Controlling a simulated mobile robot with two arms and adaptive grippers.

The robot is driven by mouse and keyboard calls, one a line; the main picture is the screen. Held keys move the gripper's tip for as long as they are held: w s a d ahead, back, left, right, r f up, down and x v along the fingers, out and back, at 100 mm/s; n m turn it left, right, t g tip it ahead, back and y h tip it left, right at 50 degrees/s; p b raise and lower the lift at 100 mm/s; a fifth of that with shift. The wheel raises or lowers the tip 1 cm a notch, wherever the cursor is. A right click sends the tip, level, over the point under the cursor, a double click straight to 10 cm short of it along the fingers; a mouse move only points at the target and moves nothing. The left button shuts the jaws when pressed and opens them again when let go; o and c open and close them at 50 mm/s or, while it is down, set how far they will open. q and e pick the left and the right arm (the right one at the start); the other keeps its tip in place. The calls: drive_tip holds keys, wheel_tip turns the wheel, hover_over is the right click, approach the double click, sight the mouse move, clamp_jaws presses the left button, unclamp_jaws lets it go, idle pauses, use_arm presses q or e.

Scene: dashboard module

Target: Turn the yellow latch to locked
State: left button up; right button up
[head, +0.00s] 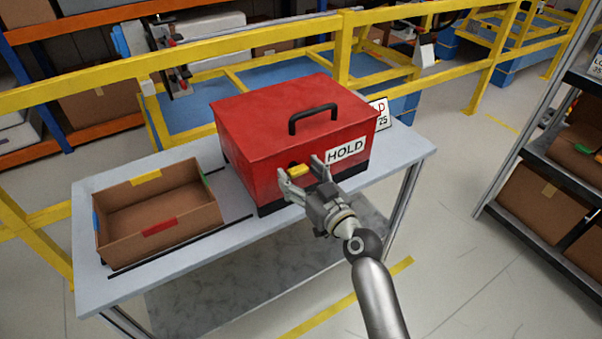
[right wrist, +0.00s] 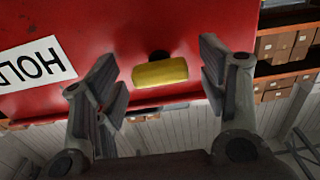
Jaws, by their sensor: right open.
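The yellow latch (head: 299,170) is on the front face of a red box (head: 262,125) with a black top handle (head: 313,118). In the right wrist view the latch (right wrist: 159,72) lies lengthwise across the picture, with a dark round pivot just above it. My right gripper (head: 304,170) is open, with one finger on each side of the latch. In the right wrist view a gap shows between the latch and each finger of the gripper (right wrist: 162,82). A white HOLD label (head: 346,150) is on the same face. My left gripper is not in view.
The red box stands on a grey table (head: 400,150). An open cardboard box (head: 150,210) with coloured tabs sits on the table to its left. A yellow railing (head: 200,50) runs behind, and a shelf rack (head: 540,150) stands at the right.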

drive_tip(key=c, duration=1)
drive_tip(key=m+p, duration=0.1)
drive_tip(key=m, duration=0.3)
drive_tip(key=shift+m, duration=0.4)
drive_tip(key=m+p, duration=0.1)
drive_tip(key=m, duration=0.3)
drive_tip(key=shift+m, duration=0.3)
drive_tip(key=m+p, duration=0.1)
drive_tip(key=m, duration=0.3)
drive_tip(key=shift+m, duration=0.3)
drive_tip(key=shift+m+p, duration=0.5)
drive_tip(key=shift+m, duration=1.5)
